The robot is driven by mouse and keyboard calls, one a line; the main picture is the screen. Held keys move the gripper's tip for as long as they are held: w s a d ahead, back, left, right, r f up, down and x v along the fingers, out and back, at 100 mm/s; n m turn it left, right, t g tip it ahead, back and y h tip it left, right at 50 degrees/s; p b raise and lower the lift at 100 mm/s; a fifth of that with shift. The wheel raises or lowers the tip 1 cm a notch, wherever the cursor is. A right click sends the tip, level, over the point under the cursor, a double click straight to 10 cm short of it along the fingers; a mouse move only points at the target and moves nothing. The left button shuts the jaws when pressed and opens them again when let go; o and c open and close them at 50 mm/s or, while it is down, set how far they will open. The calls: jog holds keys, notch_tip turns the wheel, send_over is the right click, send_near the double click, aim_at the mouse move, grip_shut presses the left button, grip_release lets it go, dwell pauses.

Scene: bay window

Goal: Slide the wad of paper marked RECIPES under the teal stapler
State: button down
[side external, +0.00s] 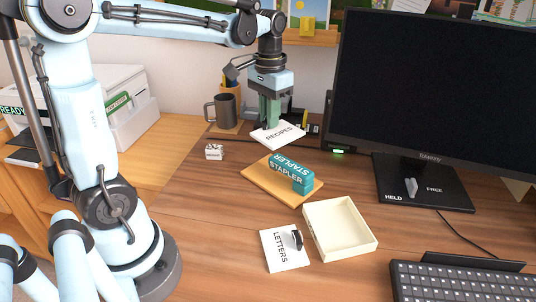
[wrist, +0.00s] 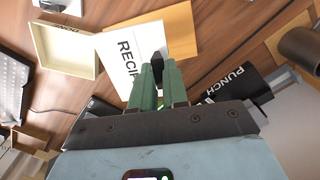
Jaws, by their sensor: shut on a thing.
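The white wad of paper marked RECIPES (side external: 284,133) is at my gripper (side external: 269,124), behind the stapler in the side view. In the wrist view, my green fingers (wrist: 157,82) are shut at the wad (wrist: 122,52), around a black piece (wrist: 158,62) at its edge. I cannot tell whether the wad touches the table. The teal stapler (side external: 302,181) lies on an orange-tan board (side external: 262,181), in front of the wad and apart from it in the side view. The board shows beyond the wad in the wrist view (wrist: 176,20); the stapler is not visible there.
A cream tray (side external: 371,245) and a white LETTERS pad (side external: 275,259) with a black piece stand in front. A mug (side external: 222,110) and small white box (side external: 214,152) are left. A black PUNCH (wrist: 236,84) is near my fingers. The monitor (side external: 430,75) and keyboard (side external: 455,283) bound the right.

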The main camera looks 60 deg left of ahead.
jog(key=a+f+n, duration=0.1)
jog(key=a+f, duration=0.1)
jog(key=a, duration=0.7)
jog(key=shift+f, duration=0.2)
jog(key=shift+f, duration=5.65)
jog(key=shift+w+d, duration=0.2)
jog(key=shift+d, duration=0.8)
jog(key=shift+w+d, duration=0.2)
jog(key=shift+d, duration=0.75)
jog(key=shift+f, duration=0.15)
